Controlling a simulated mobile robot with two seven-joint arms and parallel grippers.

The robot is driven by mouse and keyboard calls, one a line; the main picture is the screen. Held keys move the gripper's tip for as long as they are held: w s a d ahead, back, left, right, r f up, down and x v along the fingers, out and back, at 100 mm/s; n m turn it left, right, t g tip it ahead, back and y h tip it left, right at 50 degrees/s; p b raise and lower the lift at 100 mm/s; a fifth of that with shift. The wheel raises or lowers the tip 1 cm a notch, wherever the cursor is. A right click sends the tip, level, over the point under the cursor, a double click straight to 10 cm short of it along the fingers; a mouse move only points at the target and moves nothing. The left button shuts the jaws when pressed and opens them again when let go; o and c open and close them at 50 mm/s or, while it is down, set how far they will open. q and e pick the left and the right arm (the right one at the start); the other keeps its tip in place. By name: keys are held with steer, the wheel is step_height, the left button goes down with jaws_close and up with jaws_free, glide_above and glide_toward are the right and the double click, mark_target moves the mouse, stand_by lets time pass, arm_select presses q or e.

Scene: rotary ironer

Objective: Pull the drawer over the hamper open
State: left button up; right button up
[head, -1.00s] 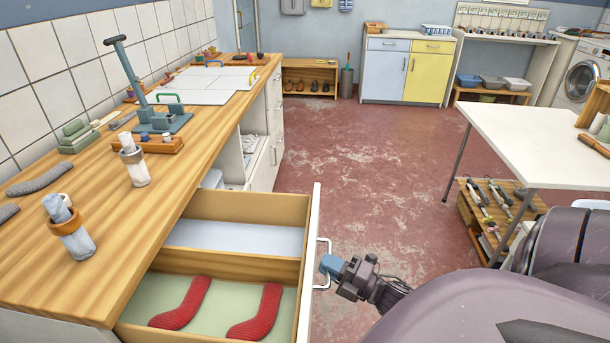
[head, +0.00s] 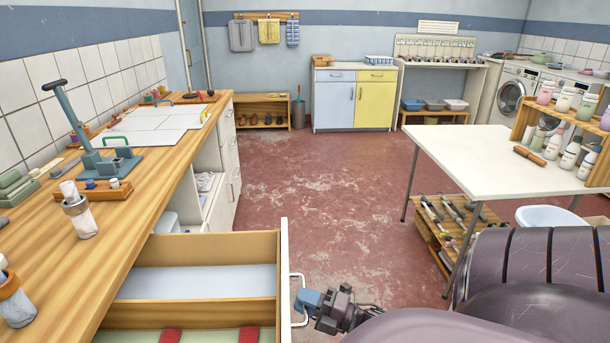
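A drawer (head: 205,246) with wooden sides stands pulled out from the wooden counter on the left, at the bottom of the head view. Its rear compartment has a pale bluish floor (head: 195,282). The near compartment has a green floor and red cloth pieces (head: 170,336), cut off by the frame edge. My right gripper (head: 303,302) is at the metal handle (head: 294,283) on the drawer's white front; its blue fingers appear closed on the bar. My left gripper is out of view. No hamper can be made out; what lies under the drawer is hidden.
The wooden counter (head: 130,215) carries a press-like tool (head: 105,160) and bottles (head: 80,215). A white table (head: 470,160) stands at right, with a low tool rack (head: 440,225) beneath. A blue-and-yellow cabinet (head: 355,100) is at the back. The red floor (head: 310,175) between is clear.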

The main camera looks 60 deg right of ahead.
steer(key=v, duration=1)
steer(key=shift+s, duration=0.4)
steer(key=shift+d, duration=0.15)
